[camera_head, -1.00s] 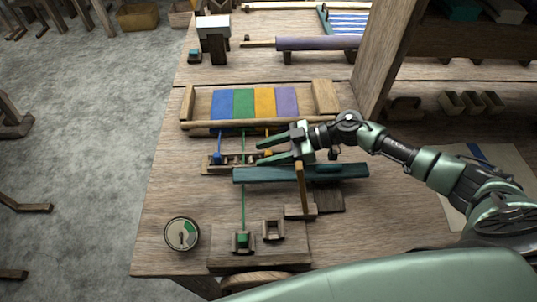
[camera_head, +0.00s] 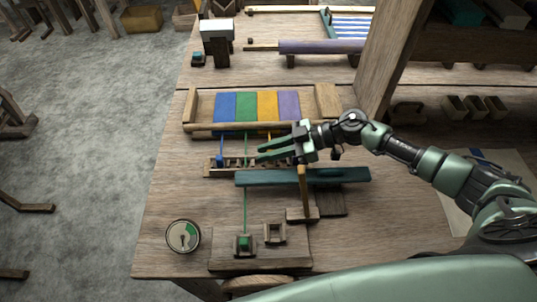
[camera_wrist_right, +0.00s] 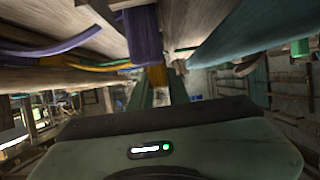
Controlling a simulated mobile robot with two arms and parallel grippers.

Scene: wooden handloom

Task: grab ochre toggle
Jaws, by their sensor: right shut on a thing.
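My right gripper (camera_head: 262,154) reaches in from the right over the wooden toggle rack (camera_head: 212,173). In the right wrist view an ochre toggle (camera_wrist_right: 157,76) sits between its two green fingers, which are shut on it. In the head view the fingers hide most of this toggle. An ochre strand (camera_head: 269,143) runs from the ochre warp band (camera_head: 267,104) down toward the fingers. My left gripper is not in view.
A blue toggle (camera_head: 220,160) sits at the rack's left. A purple toggle (camera_wrist_right: 143,35) is close beside the fingers in the wrist view. A teal bar (camera_head: 345,176) lies just in front. A green toggle (camera_head: 245,243) sits in a front holder, near a round gauge (camera_head: 183,236).

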